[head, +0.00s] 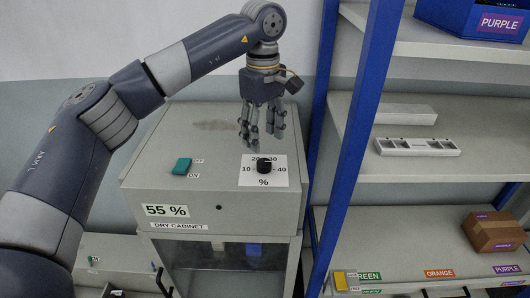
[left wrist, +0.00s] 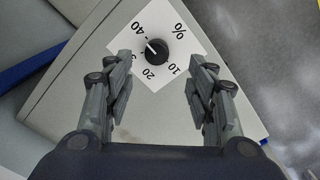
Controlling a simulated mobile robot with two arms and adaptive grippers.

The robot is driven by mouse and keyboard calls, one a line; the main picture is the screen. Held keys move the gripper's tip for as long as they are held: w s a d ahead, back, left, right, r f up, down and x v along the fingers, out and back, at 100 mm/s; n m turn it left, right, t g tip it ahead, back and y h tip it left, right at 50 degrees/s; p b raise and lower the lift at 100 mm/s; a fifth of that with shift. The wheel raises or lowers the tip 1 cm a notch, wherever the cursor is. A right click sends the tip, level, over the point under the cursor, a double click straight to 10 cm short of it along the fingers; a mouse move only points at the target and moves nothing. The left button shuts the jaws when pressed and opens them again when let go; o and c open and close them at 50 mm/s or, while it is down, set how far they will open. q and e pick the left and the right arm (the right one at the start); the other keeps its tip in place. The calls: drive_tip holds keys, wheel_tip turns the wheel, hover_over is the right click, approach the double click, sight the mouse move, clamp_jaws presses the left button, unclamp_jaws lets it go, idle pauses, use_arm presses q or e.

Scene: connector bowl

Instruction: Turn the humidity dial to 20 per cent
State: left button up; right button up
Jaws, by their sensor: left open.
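The humidity dial (head: 264,166) is a black round knob on a white card (head: 249,179) on top of the dry cabinet (head: 218,207). The card is marked 10, 20, 30, 40 and %. In the left wrist view, the dial (left wrist: 156,49) has a white pointer mark that appears to lie between 30 and 40, nearer 40. The cabinet's front display (head: 166,211) reads 55 %. My left gripper (head: 262,138) is open, pointing down above and just behind the dial. Its fingers (left wrist: 161,62) are spread either side of the dial, apart from it. My right gripper is not in view.
A teal switch (head: 181,166) sits on the cabinet top, left of the card. A blue shelf post (head: 356,150) stands right of the cabinet. Shelves hold a pale tray (head: 417,147), a brown box (head: 493,232) and a blue bin (head: 470,20). Much of the cabinet top is clear.

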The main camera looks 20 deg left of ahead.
sight(264, 162)
use_arm(q)
wheel_tip(264, 162, down, 4)
drive_tip(key=shift+r+p, duration=0.2)
drive_tip(key=shift+p, duration=0.3)
drive_tip(key=shift+w+f, duration=0.2)
drive_tip(key=shift+f, duration=0.65)
wheel_tip(264, 162, down, 2)
drive_tip(key=shift+w+f+p, duration=0.1)
drive_tip(key=shift+f+p, duration=0.15)
drive_tip(key=shift+p, duration=0.25)
drive_tip(key=shift+f, duration=0.1)
drive_tip(key=c, duration=1.1)
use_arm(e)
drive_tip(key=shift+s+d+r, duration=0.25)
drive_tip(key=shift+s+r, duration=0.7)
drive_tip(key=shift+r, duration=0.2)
